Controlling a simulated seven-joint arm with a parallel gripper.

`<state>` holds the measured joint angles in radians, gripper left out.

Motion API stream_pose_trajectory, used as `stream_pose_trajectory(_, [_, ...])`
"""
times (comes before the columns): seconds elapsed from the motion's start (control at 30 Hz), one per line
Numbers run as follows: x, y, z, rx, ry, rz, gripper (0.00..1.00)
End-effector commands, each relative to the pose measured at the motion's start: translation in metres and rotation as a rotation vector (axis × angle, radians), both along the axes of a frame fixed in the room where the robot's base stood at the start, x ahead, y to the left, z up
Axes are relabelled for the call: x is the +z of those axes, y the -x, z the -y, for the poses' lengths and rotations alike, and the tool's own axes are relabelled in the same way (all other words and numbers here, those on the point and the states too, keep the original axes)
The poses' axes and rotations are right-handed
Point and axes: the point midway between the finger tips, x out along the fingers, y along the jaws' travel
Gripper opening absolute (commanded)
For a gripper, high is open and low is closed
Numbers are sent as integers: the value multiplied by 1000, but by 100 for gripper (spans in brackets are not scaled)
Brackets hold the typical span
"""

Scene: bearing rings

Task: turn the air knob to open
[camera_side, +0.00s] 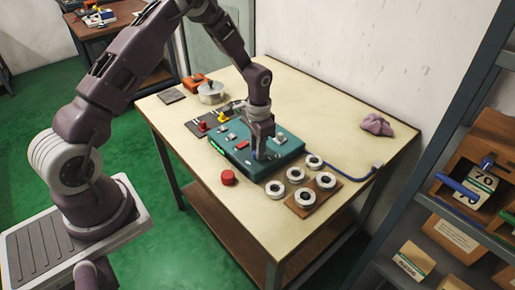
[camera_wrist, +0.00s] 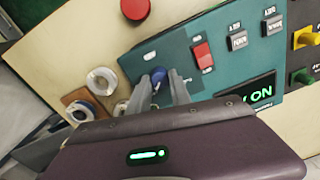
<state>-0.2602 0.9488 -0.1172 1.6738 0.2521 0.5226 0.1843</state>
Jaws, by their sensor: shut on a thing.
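The blue knob (camera_wrist: 159,74), which I take to be the air knob, sits on the teal control box (camera_wrist: 135,63). My gripper (camera_wrist: 161,84) reaches down over the box, and its two grey fingers are shut on the blue knob. In the side view my gripper (camera_side: 261,150) points straight down at the front part of the box (camera_side: 287,155). The fingers hide part of the knob, and its label and pointer direction are too small to read.
The box has a red switch (camera_wrist: 203,53), grey keys and a green display (camera_wrist: 250,97) ending in "ON". A red button (camera_side: 228,177) stands in front. Several bearing rings (camera_side: 275,189) lie to the right, some on a wooden board (camera_side: 328,200). A blue hose (camera_side: 350,176) runs right.

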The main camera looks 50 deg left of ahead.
Motion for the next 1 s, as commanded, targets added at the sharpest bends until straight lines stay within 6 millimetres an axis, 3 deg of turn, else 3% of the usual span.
stream_pose_trajectory(0.3, [0, 1, 0, -3, -1, -3, 0])
stream_pose_trajectory(0.33, [0, 1, 0, -3, -1, -3, 26])
stream_pose_trajectory(0.43, [0, 1, 0, -3, -1, -3, 46])
stream_pose_trajectory(0.77, [3, 0, 0, -1, -1, 0, 46])
stream_pose_trajectory(1.0, [50, 0, 1, -1, -2, 2, 46])
